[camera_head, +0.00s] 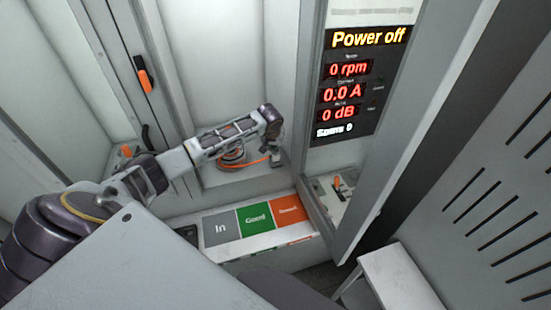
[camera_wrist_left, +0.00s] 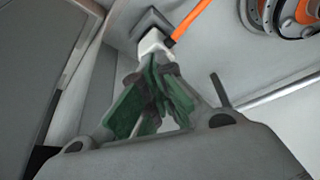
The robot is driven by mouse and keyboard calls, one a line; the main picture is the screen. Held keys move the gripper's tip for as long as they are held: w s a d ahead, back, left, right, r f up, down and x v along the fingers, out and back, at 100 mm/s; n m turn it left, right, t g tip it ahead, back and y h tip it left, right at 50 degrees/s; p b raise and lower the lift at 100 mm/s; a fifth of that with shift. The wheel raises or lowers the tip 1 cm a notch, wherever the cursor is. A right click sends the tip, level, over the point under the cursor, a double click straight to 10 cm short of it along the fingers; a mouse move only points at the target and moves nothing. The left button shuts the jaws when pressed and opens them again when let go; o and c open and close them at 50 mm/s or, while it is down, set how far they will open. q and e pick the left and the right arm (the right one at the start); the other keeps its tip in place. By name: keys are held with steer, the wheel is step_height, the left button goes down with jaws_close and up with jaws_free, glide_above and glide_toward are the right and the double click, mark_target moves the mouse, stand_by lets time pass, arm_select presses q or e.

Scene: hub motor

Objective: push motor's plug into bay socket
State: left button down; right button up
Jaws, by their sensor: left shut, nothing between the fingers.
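The hub motor (camera_head: 232,156) sits on the bay floor, partly hidden behind my left arm. Its round edge also shows at the top right of the left wrist view (camera_wrist_left: 290,14). An orange cable (camera_wrist_left: 192,21) leads to a white plug (camera_wrist_left: 152,43). The plug is at the dark grey bay socket (camera_wrist_left: 151,22); I cannot tell how deep it sits. My left gripper (camera_head: 276,154) is shut and empty at the bay's right side. In the left wrist view its green-padded fingertips (camera_wrist_left: 154,72) are right behind the plug, seemingly touching it. My right gripper is not in view.
A display panel (camera_head: 350,85) reading "Power off" stands right of the bay. An orange-handled switch (camera_head: 338,184) is below it. A tray strip (camera_head: 255,222) with grey, green and orange fields lies in front of the bay. A white stool-like surface (camera_head: 398,278) stands at lower right.

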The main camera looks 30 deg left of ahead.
arm_select(q)
steer(key=shift+f, duration=0.35)
stand_by(1.0)
steer(key=shift+r, duration=0.15)
step_height(320, 180, up, 8)
steer(key=shift+r+p, duration=0.15)
steer(key=shift+p, duration=0.2)
stand_by(1.4)
steer(key=shift+s, duration=0.1)
stand_by(0.6)
